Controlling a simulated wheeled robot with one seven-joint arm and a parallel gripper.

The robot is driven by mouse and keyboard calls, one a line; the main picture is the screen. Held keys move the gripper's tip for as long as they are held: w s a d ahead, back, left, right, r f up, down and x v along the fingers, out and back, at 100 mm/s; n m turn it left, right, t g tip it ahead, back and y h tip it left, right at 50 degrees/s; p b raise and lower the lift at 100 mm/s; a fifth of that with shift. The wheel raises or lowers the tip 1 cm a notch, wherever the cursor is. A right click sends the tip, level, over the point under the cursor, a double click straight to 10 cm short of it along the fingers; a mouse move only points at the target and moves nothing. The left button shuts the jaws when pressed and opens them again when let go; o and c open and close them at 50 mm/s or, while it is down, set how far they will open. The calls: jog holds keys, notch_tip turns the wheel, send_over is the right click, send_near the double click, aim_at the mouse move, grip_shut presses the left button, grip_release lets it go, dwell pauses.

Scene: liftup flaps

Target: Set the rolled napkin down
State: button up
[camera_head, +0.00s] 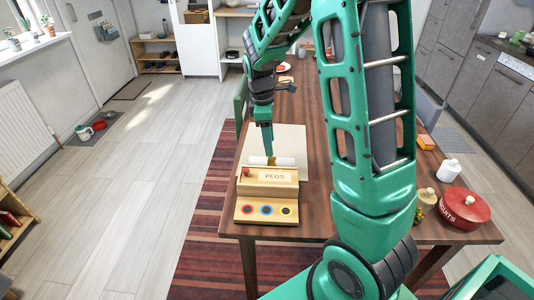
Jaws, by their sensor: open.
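The rolled napkin (286,161) is a small white roll with a yellow-gold band near its middle. It appears to lie on a cream board or mat (291,136) on the wooden table, just behind the wooden PEGS box. My gripper (270,157) points down right at the napkin's band, with its green fingers over it. It is open. The fingertips are small here, and I cannot tell whether they touch the napkin. Part of the napkin is hidden by the fingers and the box.
The PEGS box (267,184), with coloured rings on its front, stands at the table's near left edge. A red biscuit tin (465,208), a white jar (449,170) and a beige-lidded jar (427,197) stand to the right. My arm hides the table's middle.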

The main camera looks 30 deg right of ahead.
notch_tip(320, 180, up, 4)
jog(key=s+d+r+m, duration=0.25)
jog(key=s+m, duration=0.25)
jog(key=s, duration=0.3)
jog(key=s+d+r+m, duration=0.2)
jog(key=s+r+m, duration=0.15)
jog(key=s, duration=0.45)
jog(key=s+a+f+m+y, duration=0.1)
jog(key=s+m, duration=0.8)
jog(key=s, duration=0.4)
jog(key=shift+s+t, duration=0.3)
jog(key=shift+s, duration=0.1)
jog(key=shift+a, duration=0.1)
jog(key=shift+w+f, duration=0.35)
jog(key=shift+w, duration=0.4)
jog(key=shift+s+r, duration=0.1)
jog(key=shift+s, duration=0.05)
jog(key=c, duration=0.5)
jog(key=shift+c, duration=0.2)
